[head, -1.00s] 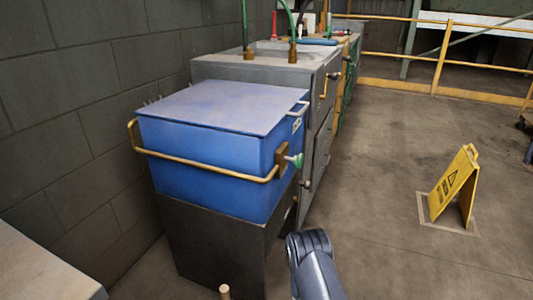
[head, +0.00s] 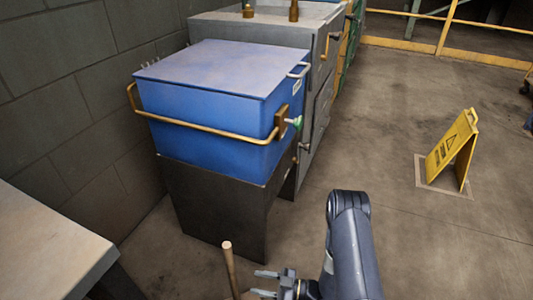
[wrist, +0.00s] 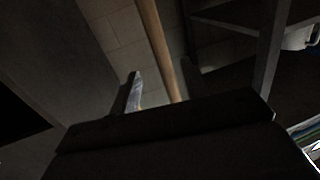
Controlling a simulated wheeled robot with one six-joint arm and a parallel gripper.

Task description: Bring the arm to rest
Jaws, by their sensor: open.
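My arm (head: 350,245) reaches up from the bottom edge of the head view, with its dark rounded joint on top. My gripper (head: 264,283) is low in the head view, its two fingers pointing left and apart, with nothing held. A wooden handle (head: 229,262) stands just left of the fingertips, its lower end out of view. In the dark wrist view my gripper (wrist: 160,88) also shows its fingers apart. The wooden handle (wrist: 158,45) runs beyond and between them there; I cannot tell whether it touches.
A blue lidded box (head: 210,110) sits on a dark stand (head: 215,200) by the block wall. A pale table (head: 50,240) is at lower left. A yellow warning sign (head: 453,150) stands at right. The floor (head: 430,240) between is clear.

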